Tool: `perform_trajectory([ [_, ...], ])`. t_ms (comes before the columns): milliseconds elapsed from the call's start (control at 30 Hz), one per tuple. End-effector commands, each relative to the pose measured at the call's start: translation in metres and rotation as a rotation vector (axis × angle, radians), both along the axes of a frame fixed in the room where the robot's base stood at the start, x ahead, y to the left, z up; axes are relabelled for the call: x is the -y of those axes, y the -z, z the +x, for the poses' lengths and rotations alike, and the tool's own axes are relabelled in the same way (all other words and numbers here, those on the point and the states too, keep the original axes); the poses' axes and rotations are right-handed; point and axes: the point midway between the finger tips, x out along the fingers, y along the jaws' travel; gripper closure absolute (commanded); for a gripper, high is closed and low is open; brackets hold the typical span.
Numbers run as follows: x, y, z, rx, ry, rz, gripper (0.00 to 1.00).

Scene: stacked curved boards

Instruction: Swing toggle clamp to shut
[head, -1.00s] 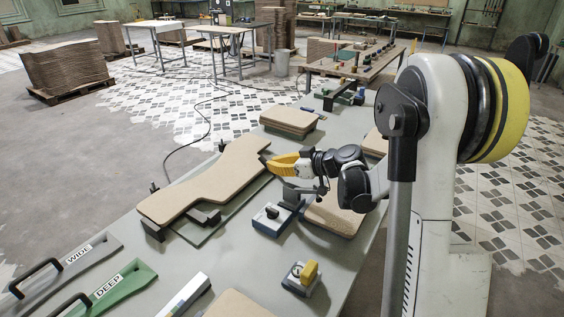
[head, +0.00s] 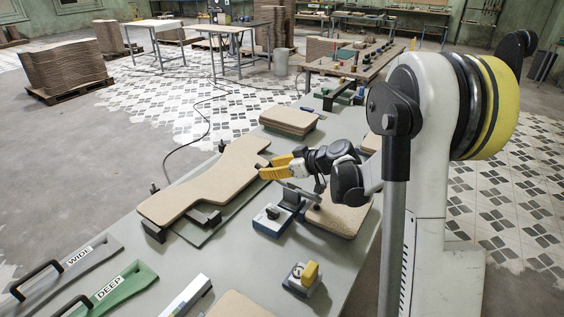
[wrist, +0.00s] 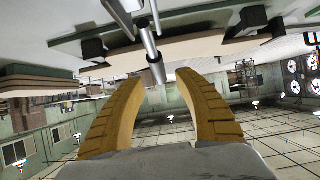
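A tan curved board (head: 215,180) rests on a dark fixture on the long grey bench. In the wrist view, a metal rod (wrist: 144,35) with a dark cylindrical end (wrist: 157,70) reaches in from the top; it looks like the toggle clamp's handle. My gripper (head: 264,170) is at the board's right end in the head view. In the wrist view, its yellow fingers (wrist: 158,76) are apart, and the rod's end shows in the gap near the fingertips. I cannot tell whether they touch it. The rest of the clamp is hard to make out in the head view.
A blue-grey block device (head: 273,220) and another with a yellow knob (head: 303,278) stand near the bench's front right. Green DEEP (head: 115,288) and grey WIDE (head: 65,270) templates lie front left.

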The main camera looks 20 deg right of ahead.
Motion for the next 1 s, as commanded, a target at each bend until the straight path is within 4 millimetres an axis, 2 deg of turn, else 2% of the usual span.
perform_trajectory([
  [267,0.002,-0.002,-0.002,0.001,0.000,0.001,0.60],
  [800,0.030,-0.030,-0.045,0.001,0.002,0.000,0.60],
  [1000,0.034,-0.033,-0.052,0.001,0.000,0.001,0.60],
])
